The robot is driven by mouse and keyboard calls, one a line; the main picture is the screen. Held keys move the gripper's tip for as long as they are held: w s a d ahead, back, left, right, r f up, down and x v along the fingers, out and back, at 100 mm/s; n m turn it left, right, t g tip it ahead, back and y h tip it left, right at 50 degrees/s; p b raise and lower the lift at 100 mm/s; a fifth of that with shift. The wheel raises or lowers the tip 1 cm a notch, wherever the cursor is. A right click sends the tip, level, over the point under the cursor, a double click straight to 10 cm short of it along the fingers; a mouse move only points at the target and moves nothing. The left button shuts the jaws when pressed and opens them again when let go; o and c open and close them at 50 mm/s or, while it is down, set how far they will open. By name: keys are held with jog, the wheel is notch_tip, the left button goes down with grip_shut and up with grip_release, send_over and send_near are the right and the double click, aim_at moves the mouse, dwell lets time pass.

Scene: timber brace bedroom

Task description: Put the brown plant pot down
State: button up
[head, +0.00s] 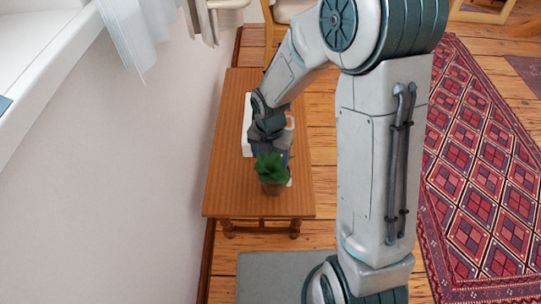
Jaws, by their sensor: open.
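The brown plant pot (273,186) holds a leafy green plant (269,167). It appears upright near the front end of a long wooden table (230,180). My gripper (272,153) is open, pointing down right behind the plant. The leaves and my own wrist hide most of its fingers, so I cannot tell whether they touch the pot. The pot's base seems to rest on the table top, though a small gap cannot be ruled out from this view.
A white object with an orange patch (290,122) lies on the table behind my wrist, partly hidden. A wall (120,180) runs along the table's left side. A red patterned rug (480,190) covers the floor at right. The table's front left corner is bare.

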notch_tip(320, 180, up, 11)
jog(key=p, duration=0.4)
jog(key=s+d+r+m, duration=0.5)
jog(key=s+d+m, duration=0.1)
jog(key=m, duration=0.9)
jog(key=s+d+r+m+t, duration=0.1)
jog(key=s+d+r+m, duration=0.3)
jog(key=m, duration=1.2)
jog(key=shift+s+d+r, duration=0.35)
jog(key=shift+s+d, duration=1.35)
jog(key=shift+d, duration=0.05)
